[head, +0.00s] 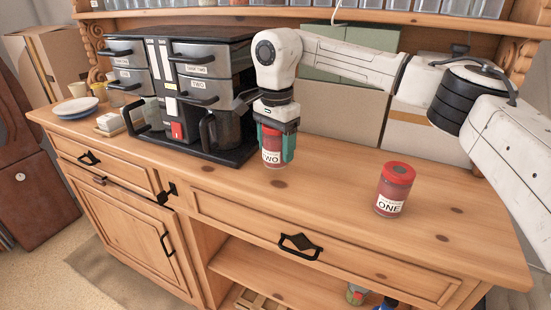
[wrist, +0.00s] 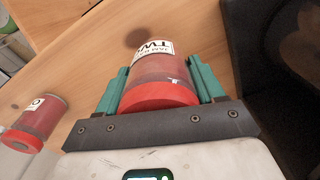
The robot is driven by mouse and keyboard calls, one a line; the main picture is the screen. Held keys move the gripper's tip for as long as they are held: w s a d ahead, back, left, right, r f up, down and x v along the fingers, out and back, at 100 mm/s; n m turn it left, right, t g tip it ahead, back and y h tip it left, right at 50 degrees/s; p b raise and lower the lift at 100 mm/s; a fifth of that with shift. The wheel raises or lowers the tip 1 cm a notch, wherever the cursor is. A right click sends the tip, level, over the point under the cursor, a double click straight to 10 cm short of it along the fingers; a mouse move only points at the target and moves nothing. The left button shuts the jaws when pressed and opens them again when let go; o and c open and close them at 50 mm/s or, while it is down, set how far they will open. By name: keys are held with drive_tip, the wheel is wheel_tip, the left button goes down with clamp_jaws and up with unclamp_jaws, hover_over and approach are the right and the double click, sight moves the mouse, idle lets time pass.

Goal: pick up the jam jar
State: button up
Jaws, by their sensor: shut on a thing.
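A red-lidded jam jar labelled TWO (head: 271,156) is upright at the dresser's middle, beside the coffee machine. My gripper (head: 276,145) points down from above with its green fingers shut on this jar, one on each side. In the wrist view, the jar (wrist: 158,72) sits between the two fingers, lid towards the palm. Whether its base touches the dresser top is hard to tell. A second red-lidded jar, labelled ONE (head: 394,190), stands on the dresser top to the right, apart from my gripper. It also shows at the left of the wrist view (wrist: 42,118).
The black and silver coffee machine (head: 205,75) stands close to the left of my gripper. Boxes (head: 340,110) stand behind it. Plates (head: 76,106) are at the far left. The wooden dresser top (head: 325,190) is clear between the jars and along the front.

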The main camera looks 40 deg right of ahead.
drive_tip(key=s+a+r+b, duration=0.3)
drive_tip(key=s+r, duration=0.6)
drive_tip(key=s, duration=0.4)
drive_tip(key=shift+s+a+r, duration=0.15)
drive_tip(key=shift+a+r, duration=0.05)
